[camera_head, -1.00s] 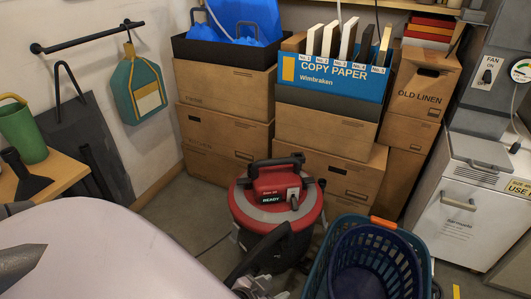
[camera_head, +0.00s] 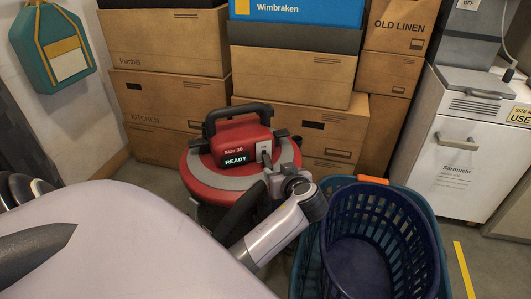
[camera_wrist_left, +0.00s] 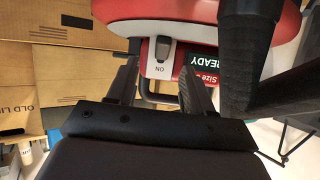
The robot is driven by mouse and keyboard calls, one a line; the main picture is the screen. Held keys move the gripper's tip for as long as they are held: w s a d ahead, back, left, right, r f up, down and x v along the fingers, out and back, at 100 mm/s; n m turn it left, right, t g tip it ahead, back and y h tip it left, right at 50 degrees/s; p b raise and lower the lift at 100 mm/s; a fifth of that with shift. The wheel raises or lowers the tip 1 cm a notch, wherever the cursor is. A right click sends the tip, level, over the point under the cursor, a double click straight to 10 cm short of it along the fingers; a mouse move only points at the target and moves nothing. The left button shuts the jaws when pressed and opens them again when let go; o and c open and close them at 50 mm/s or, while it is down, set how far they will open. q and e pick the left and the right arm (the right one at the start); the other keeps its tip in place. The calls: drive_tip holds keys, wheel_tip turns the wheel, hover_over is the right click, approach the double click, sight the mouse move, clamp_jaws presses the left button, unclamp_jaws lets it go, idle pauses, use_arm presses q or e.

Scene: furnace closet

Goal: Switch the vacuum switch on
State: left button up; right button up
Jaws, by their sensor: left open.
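The red vacuum (camera_head: 195,180) stands on the floor at the middle of the head view, with a black handle on top and a lit "READY" panel (camera_head: 237,159). Its switch (camera_head: 264,155) is a small grey plate with a dark lever, right of the panel. In the left wrist view the switch (camera_wrist_left: 163,50) shows upside down, with "ON" lettering beside the lever. My left gripper (camera_head: 270,175) is close to the switch. In the wrist view its two fingers (camera_wrist_left: 160,78) are apart, one on each side of the switch plate; I cannot tell whether they touch it. My right gripper is not in view.
A blue laundry basket (camera_head: 368,182) with a darker bin inside stands right of the vacuum, close to my left arm. Stacked cardboard boxes (camera_head: 180,100) stand behind. A white cabinet (camera_head: 455,165) is at the right. A black hose (camera_head: 240,210) runs down the vacuum's front.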

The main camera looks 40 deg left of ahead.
sight(268, 161)
use_arm(q)
drive_tip(key=shift+w+a+n+g+b, duration=0.3)
drive_tip(key=shift+a+n, duration=0.2)
drive_tip(key=shift+a, duration=0.05)
drive_tip(key=shift+w+a+f+y, duration=0.1)
drive_tip(key=shift+w+a+y, duration=0.05)
drive_tip(key=shift+a+y, duration=0.2)
drive_tip(key=b+x, duration=0.2)
drive_tip(key=x, duration=0.2)
drive_tip(key=shift+w+a+f, duration=0.15)
drive_tip(key=shift+a+f, duration=0.05)
drive_tip(key=shift+a, duration=0.05)
drive_tip(key=shift+w+a+f, duration=0.2)
drive_tip(key=shift+w+a, duration=0.1)
drive_tip(key=shift+a, duration=0.3)
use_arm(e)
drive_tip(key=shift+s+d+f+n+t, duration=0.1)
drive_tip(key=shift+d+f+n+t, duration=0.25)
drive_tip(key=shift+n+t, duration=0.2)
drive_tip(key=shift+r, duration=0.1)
use_arm(q)
clamp_jaws()
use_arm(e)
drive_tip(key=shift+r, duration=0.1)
